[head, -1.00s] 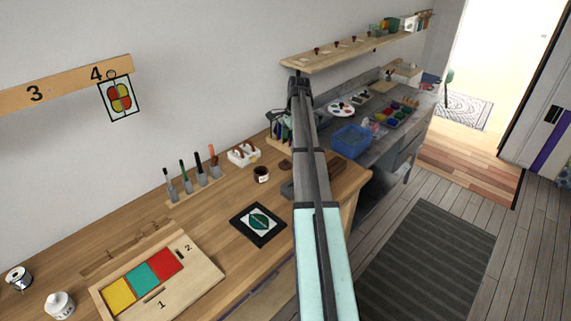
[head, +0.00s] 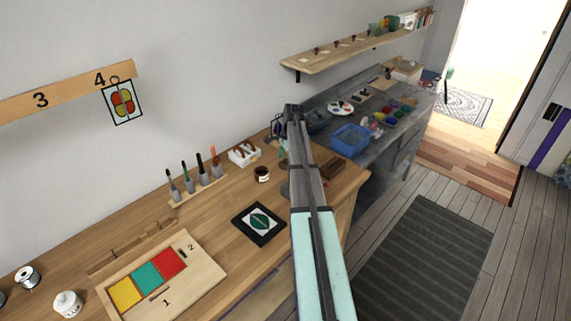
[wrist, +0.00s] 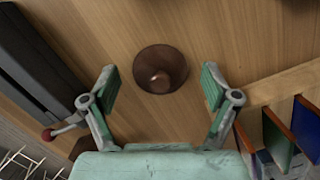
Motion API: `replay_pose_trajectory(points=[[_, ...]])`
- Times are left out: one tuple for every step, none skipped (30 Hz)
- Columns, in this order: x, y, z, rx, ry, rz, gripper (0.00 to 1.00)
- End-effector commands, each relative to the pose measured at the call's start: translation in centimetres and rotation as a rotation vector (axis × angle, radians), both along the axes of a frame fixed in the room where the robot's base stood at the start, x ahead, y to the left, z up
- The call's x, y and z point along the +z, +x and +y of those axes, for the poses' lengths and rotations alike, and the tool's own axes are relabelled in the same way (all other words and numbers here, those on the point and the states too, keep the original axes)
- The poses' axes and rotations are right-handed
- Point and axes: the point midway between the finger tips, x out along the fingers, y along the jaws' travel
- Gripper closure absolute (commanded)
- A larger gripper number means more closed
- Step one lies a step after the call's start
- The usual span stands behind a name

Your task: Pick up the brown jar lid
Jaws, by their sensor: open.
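The brown jar lid (wrist: 160,68) lies on the wooden bench top in the wrist view, round with a small raised middle. My gripper (wrist: 158,80) is open, one finger on each side of the lid in the picture, and nothing is held. Neither finger visibly touches the lid; its height above the bench is hard to judge. In the head view my arm covers the area beside the small dark jar (head: 262,174), and I cannot make out the lid there.
In the wrist view, coloured glass sheets (wrist: 278,135) stand in a wooden rack at right, and a dark bar-shaped object (wrist: 35,65) lies at left. In the head view, a brush stand (head: 197,190), white box (head: 244,155) and leaf panel (head: 259,223) occupy the bench.

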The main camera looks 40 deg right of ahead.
Motion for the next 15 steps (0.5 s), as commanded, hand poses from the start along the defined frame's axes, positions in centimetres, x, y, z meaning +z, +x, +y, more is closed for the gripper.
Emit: replay_pose_trajectory(points=[[-0.06, 0.00, 0.01, 0.000, 0.000, 0.000, 0.13], [-0.07, 0.01, 0.00, 0.000, 0.000, 0.000, 0.13], [-0.06, 0.01, 0.00, 0.000, 0.000, 0.000, 0.13], [-0.06, 0.01, -0.01, 0.000, 0.000, 0.000, 0.13], [-0.05, 0.01, -0.01, 0.000, 0.000, 0.000, 0.13], [-0.05, 0.01, -0.01, 0.000, 0.000, 0.000, 0.24], [-0.04, 0.01, -0.02, 0.000, 0.000, 0.000, 0.34], [-0.04, 0.01, -0.02, 0.000, 0.000, -0.001, 0.45], [-0.03, 0.01, -0.02, 0.000, 0.000, -0.001, 0.59], [-0.03, 0.00, -0.03, 0.000, 0.000, -0.001, 0.66], [-0.03, 0.00, -0.03, 0.000, 0.000, 0.000, 0.66], [-0.04, -0.01, -0.02, 0.000, 0.000, 0.000, 0.67], [-0.04, -0.01, -0.02, 0.000, 0.000, 0.000, 0.67], [-0.04, -0.01, -0.02, 0.000, 0.000, 0.000, 0.67], [-0.04, -0.01, -0.02, 0.000, 0.000, 0.000, 0.67]])
